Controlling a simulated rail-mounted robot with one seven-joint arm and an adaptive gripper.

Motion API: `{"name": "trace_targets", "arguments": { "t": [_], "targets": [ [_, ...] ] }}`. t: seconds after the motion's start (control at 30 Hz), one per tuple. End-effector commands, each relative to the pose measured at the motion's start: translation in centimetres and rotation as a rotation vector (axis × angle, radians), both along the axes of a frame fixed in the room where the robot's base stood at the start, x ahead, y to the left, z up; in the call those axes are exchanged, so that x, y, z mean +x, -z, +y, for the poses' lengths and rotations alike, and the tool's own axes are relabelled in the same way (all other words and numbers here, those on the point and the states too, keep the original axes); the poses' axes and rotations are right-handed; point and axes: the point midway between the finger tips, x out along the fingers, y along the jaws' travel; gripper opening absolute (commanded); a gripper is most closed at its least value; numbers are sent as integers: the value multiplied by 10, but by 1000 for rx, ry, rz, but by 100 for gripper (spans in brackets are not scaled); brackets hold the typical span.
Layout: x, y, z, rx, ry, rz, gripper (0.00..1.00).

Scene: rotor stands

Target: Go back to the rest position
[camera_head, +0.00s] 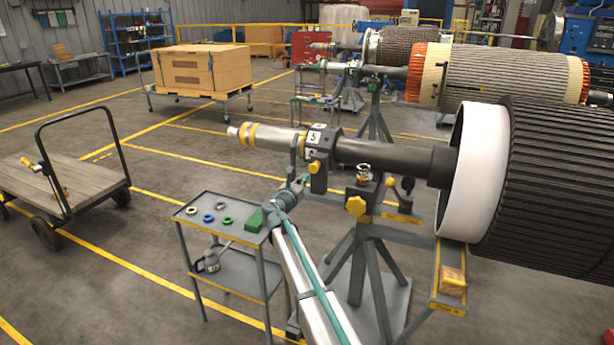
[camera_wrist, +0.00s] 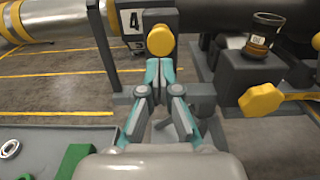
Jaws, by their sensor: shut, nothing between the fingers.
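My gripper (camera_head: 303,181) is at the end of my arm, beside the near rotor stand and above the small grey cart's right end. In the wrist view my gripper (camera_wrist: 159,65) has its teal-edged fingers together at the tips, with nothing between them. A yellow knob (camera_wrist: 160,40) on the stand shows just beyond the fingertips; whether they touch it I cannot tell. The near rotor's shaft (camera_head: 385,152) rests on the grey stand (camera_head: 377,260), with a number block (camera_head: 316,138) around the shaft.
The grey cart (camera_head: 235,265) carries several rings and a green block (camera_head: 255,220). A small jar (camera_head: 364,173) and another yellow knob (camera_head: 356,206) are on the stand, close right of my gripper. A flatbed trolley (camera_head: 85,185) stands left. Open floor lies between.

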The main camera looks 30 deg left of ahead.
Motion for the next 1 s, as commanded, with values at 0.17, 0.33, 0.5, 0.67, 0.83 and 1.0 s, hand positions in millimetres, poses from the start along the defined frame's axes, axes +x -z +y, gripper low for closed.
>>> {"name": "trace_targets", "arguments": {
  "t": [0.17,0.33,0.5,0.67,0.83,1.0],
  "targets": [
    [-41,3,-8,0,-1,0,0],
    [-65,3,-12,0,0,1,0],
    [-78,2,-12,0,0,1,0],
    [-80,2,-12,22,1,5,0],
    [-80,9,-20,220,35,65,0],
    [-104,76,-69,655,180,303,0]
  ]
}}
